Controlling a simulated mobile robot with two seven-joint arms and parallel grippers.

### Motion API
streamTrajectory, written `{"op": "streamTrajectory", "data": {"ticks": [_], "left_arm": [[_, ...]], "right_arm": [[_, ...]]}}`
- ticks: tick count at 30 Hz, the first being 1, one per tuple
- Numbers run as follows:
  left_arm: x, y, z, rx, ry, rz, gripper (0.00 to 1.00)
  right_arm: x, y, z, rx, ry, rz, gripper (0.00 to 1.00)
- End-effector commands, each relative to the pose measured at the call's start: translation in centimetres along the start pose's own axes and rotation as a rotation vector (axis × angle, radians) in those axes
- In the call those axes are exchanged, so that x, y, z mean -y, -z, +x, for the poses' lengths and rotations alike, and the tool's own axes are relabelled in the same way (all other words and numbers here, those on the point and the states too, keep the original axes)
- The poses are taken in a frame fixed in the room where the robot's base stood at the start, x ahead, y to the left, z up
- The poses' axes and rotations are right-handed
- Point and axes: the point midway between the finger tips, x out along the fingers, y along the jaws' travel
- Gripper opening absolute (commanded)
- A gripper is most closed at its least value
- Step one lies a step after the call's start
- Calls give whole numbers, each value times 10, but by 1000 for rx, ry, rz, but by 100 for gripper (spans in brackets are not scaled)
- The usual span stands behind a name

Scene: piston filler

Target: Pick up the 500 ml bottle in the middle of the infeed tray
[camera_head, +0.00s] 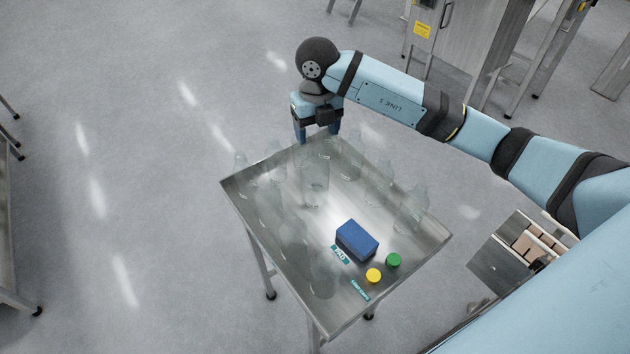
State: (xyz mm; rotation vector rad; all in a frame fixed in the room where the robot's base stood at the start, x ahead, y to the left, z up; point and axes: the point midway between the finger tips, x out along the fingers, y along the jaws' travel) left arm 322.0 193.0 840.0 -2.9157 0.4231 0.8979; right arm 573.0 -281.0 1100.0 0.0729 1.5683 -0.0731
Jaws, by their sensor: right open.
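The infeed tray (228,186) is a steel table with a raised rim. Several clear, see-through bottles stand on it and are hard to make out. A larger clear bottle (315,182) stands near the middle of the tray's far half. My right gripper (318,133) is open over the tray's far edge, pointing down, with blue fingers. It is beyond the larger bottle in the picture and apart from it, with nothing visible between the fingers. My left gripper is not in view.
A blue block (357,239), a yellow cap (373,275) and a green cap (393,260) are on the tray's near right part. Other clear bottles crowd around the larger one. A steel machine (460,45) stands at the back right. The floor left of the tray is clear.

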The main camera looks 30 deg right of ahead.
Motion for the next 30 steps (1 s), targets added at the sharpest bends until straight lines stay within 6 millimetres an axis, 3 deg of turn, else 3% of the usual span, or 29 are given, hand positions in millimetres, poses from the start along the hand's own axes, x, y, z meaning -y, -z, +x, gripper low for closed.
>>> {"op": "streamTrajectory", "data": {"ticks": [8,16,25,30], "left_arm": [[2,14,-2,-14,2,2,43],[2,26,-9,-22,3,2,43],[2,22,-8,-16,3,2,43],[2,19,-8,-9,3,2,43]], "right_arm": [[-1,-1,22,-3,0,0,67],[-2,-3,59,-3,-1,-1,67],[-2,-4,65,1,-1,-1,67],[-2,-4,65,0,-1,-1,28]]}}
